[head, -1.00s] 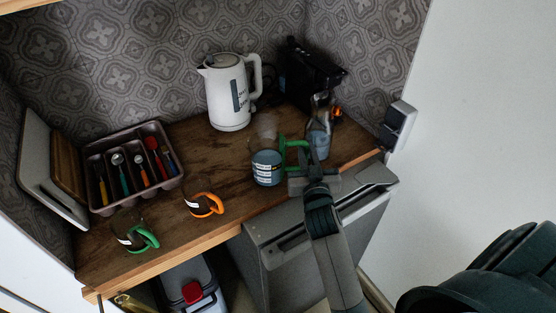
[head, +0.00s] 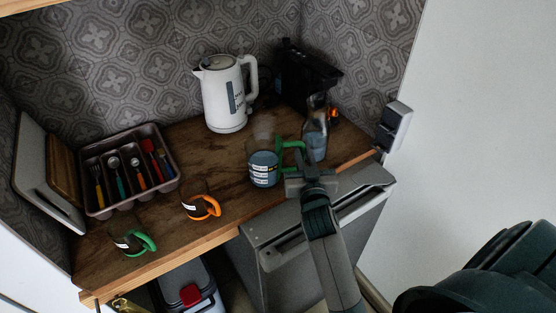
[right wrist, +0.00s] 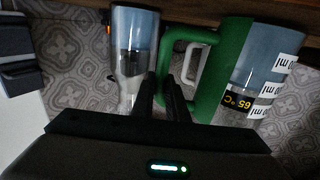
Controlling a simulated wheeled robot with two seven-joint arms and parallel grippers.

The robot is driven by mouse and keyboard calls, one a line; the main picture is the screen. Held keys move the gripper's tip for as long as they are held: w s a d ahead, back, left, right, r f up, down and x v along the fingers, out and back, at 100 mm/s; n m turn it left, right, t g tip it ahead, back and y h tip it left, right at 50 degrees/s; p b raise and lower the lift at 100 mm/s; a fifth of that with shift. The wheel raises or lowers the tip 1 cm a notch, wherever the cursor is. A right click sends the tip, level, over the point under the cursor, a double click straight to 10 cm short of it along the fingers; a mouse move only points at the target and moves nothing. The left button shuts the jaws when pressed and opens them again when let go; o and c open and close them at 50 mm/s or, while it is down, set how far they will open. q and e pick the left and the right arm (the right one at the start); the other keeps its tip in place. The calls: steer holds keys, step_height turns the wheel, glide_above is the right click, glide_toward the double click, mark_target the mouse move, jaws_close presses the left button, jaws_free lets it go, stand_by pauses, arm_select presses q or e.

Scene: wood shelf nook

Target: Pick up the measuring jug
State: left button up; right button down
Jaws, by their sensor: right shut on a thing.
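The measuring jug (head: 263,168) is clear, with bluish content, white label marks and a green handle. It stands upright at the front right of the wooden counter, and I cannot tell whether its base touches the wood. My right gripper (head: 300,176) reaches it from the front right and is shut on the green handle. In the right wrist view, the fingers (right wrist: 166,92) are at the handle, with the jug (right wrist: 264,68) on the right, appearing upside down. My left gripper is not in view.
A clear bottle (head: 315,140) with bluish content stands close right of the jug handle. A white kettle (head: 222,100) and black machine (head: 300,75) are behind. Orange-handled (head: 205,206) and green-handled (head: 135,243) cups and a cutlery tray (head: 168,186) are left. The counter's middle is clear.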

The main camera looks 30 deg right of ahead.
steer(key=shift+r, duration=0.3)
steer(key=shift+r+b, duration=0.4)
steer(key=shift+r, duration=1.35)
steer(key=s+d+r, duration=0.5)
steer(key=s+r, duration=0.2)
steer(key=s, duration=0.3)
steer(key=shift+d, duration=0.3)
steer(key=shift+s, duration=0.1)
